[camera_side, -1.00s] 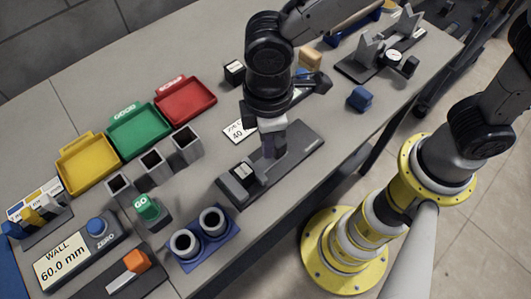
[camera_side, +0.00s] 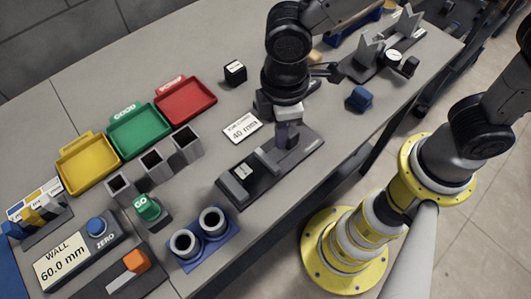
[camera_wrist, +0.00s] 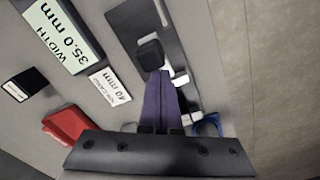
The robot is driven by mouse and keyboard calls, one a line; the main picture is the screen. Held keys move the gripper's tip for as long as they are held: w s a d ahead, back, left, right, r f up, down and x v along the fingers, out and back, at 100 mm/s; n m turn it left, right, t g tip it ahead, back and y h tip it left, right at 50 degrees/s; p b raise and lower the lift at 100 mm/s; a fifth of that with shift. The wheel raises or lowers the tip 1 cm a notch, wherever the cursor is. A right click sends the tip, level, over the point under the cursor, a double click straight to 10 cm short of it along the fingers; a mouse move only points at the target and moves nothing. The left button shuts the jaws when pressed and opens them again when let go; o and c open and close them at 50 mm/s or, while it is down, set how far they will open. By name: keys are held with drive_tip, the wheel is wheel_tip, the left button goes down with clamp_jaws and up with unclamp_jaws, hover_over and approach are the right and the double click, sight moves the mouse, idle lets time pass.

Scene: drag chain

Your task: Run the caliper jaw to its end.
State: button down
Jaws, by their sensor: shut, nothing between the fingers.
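The caliper is a long dark base (camera_side: 235,195) with a grey block (camera_side: 266,161) and a labelled dark block (camera_side: 240,173) on it, lying on the table in the side view. Its dark rail (camera_wrist: 128,18) also shows in the wrist view. My gripper (camera_side: 282,145) is shut and points down over the right part of the caliper. In the wrist view, my gripper's purple fingers (camera_wrist: 160,78) are together, with their tips at a small black block (camera_wrist: 150,53) on the rail. I cannot tell whether they touch it. The fingers hide part of the rail.
A white card reading 40 mm (camera_side: 243,128) lies behind the caliper. A black cube (camera_side: 235,72) and red tray (camera_side: 187,100) stand farther back. A width display reads 35.0 mm (camera_wrist: 62,35).

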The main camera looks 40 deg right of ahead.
sight(294, 129)
drive_tip(key=shift+d, duration=1.95)
drive_tip(key=shift+a, duration=0.2)
drive_tip(key=shift+a, duration=0.5)
drive_tip(key=shift+a+r, duration=0.1)
drive_tip(key=shift+r, duration=3.95)
